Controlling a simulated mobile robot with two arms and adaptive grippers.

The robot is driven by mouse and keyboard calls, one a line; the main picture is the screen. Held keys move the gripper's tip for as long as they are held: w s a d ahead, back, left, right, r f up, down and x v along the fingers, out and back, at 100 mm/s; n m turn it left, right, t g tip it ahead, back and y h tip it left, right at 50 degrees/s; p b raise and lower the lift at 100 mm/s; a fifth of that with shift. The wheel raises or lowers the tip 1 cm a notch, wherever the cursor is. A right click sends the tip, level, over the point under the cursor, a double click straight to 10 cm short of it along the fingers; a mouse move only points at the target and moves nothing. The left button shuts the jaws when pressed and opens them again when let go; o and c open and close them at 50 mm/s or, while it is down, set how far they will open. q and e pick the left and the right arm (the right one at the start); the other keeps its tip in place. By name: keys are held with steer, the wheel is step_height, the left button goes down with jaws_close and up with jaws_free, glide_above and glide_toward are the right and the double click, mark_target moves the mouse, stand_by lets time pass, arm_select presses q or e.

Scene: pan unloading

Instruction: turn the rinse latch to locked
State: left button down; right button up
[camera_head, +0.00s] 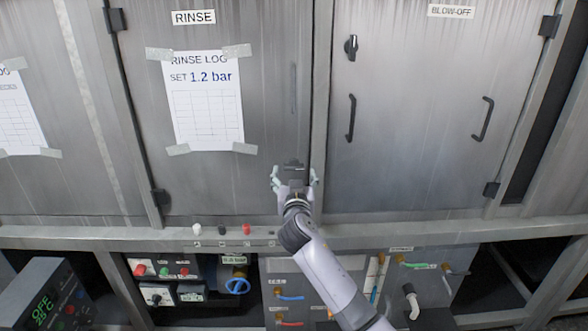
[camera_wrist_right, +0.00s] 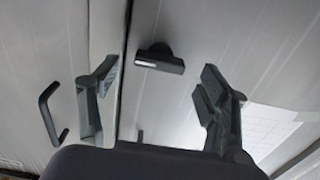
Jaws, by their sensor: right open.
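The rinse latch (camera_head: 293,165) is a small dark handle low on the right edge of the RINSE door (camera_head: 270,130). In the right wrist view the latch (camera_wrist_right: 160,62) shows as a dark bar on a round base, lying roughly crosswise, with a pale mark at its left end. My right gripper (camera_head: 294,180) is in front of the latch, fingers spread to either side. In the wrist view the open fingers (camera_wrist_right: 155,88) stand apart with the latch beyond and between them, and I see no contact. My left gripper is not in view.
A rinse log sheet (camera_head: 205,100) is taped to the door. The BLOW-OFF door (camera_head: 430,110) to the right has its own dark latch (camera_head: 351,46) and handles. A ledge (camera_head: 120,238) with small knobs runs below the doors. Valves and a display box (camera_head: 45,300) sit lower.

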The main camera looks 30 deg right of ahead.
mark_target(294, 169)
steer(key=shift+x, duration=1.6)
steer(key=shift+c, duration=0.4)
steer(key=c, duration=1.1)
